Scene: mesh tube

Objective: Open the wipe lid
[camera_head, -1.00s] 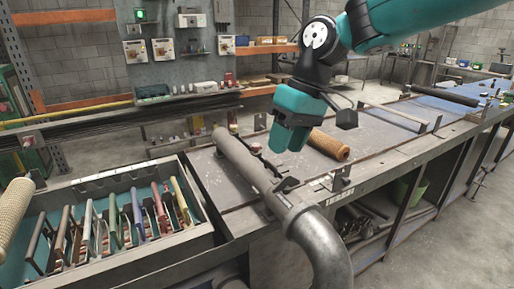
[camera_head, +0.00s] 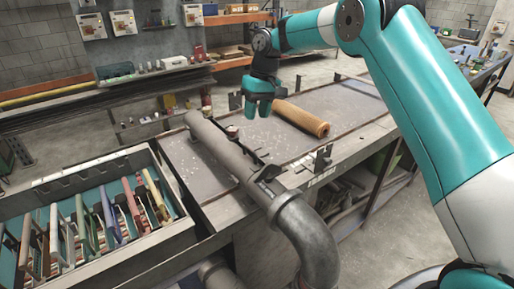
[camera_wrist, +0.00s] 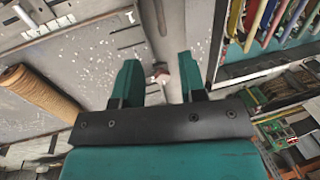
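I cannot make out a wipe lid in either view. My gripper (camera_head: 258,108) is above the bench at the far-left end of a tan mesh tube (camera_head: 303,118) and behind the grey pipe. In the wrist view my gripper (camera_wrist: 160,80) has its two teal fingers apart with a clear gap. The mesh tube also shows at the left of the wrist view (camera_wrist: 40,95), outside the fingers.
A thick grey pipe (camera_head: 222,148) runs along the bench and bends down at the front. A tray (camera_head: 100,259) with several coloured upright frames stands at the left. Metal brackets (camera_head: 322,160) stick up on the bench's front edge. The grey bench top (camera_head: 345,98) is partly clear.

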